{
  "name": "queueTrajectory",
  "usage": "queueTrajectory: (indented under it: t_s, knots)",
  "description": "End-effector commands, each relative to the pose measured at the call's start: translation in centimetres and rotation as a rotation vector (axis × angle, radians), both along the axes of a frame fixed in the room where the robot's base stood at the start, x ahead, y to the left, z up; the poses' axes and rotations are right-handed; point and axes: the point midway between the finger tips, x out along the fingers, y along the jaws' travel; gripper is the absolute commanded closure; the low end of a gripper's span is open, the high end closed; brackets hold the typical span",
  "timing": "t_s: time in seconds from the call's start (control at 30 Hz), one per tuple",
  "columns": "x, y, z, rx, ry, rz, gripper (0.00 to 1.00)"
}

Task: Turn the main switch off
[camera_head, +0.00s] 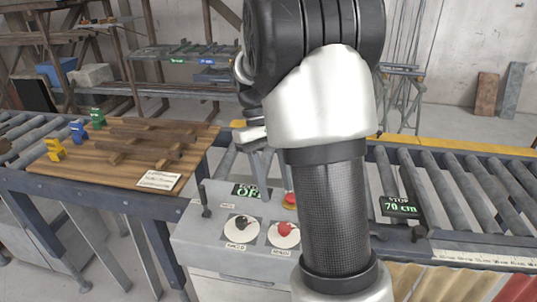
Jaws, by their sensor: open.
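A red button (290,200) sits above the red switch, beside my arm. A small dark display (245,191) shows green text that seems to read OFF, its upper line partly covered. My gripper (264,180) is open above the back of the box, pointing down, its upper part hidden by my arm.
A wooden board (110,155) with brown bars and yellow, blue and green clamps lies at left. A small lever (206,200) stands at the box's left edge.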

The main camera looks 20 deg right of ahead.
Motion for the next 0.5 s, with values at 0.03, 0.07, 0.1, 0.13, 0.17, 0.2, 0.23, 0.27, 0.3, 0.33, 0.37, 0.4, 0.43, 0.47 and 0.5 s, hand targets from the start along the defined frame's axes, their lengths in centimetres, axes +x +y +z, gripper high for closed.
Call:
queueTrajectory:
  t_s: [0.03, 0.07, 0.1, 0.13, 0.17, 0.2, 0.23, 0.27, 0.3, 0.33, 0.37, 0.4, 0.43, 0.47, 0.5]
  knots:
    - [0.6, 0.1, 1.2, -0.001, -0.004, 0.001, 0.56]
    - [0.8, 0.1, 1.8, 0.000, -0.004, 0.000, 0.56]
    - [1.2, 0.2, 2.7, 0.000, -0.004, 0.000, 0.56]
    - [1.4, 0.2, 3.3, 0.000, -0.004, 0.000, 0.56]
    - [1.6, 0.3, 3.8, 0.000, -0.004, 0.000, 0.56]
    - [1.9, 0.3, 4.5, 0.000, -0.003, 0.001, 0.56]
    - [2.1, 0.4, 4.9, 0.000, -0.003, 0.001, 0.56]
    - [2.2, 0.4, 5.3, 0.000, -0.002, 0.001, 0.56]
    - [2.4, 0.4, 5.8, 0.000, -0.003, 0.000, 0.56]
    - [2.5, 0.5, 6.1, 0.001, -0.002, 0.001, 0.56]
    - [2.6, 0.5, 6.3, 0.001, -0.001, 0.001, 0.56]
    - [2.8, 0.5, 6.6, 0.001, -0.002, 0.001, 0.56]
    - [2.8, 0.5, 6.7, 0.001, -0.001, 0.001, 0.56]
    - [2.8, 0.5, 6.9, 0.000, 0.000, 0.001, 0.56]
    - [2.8, 0.5, 7.0, 0.000, 0.001, 0.001, 0.56]
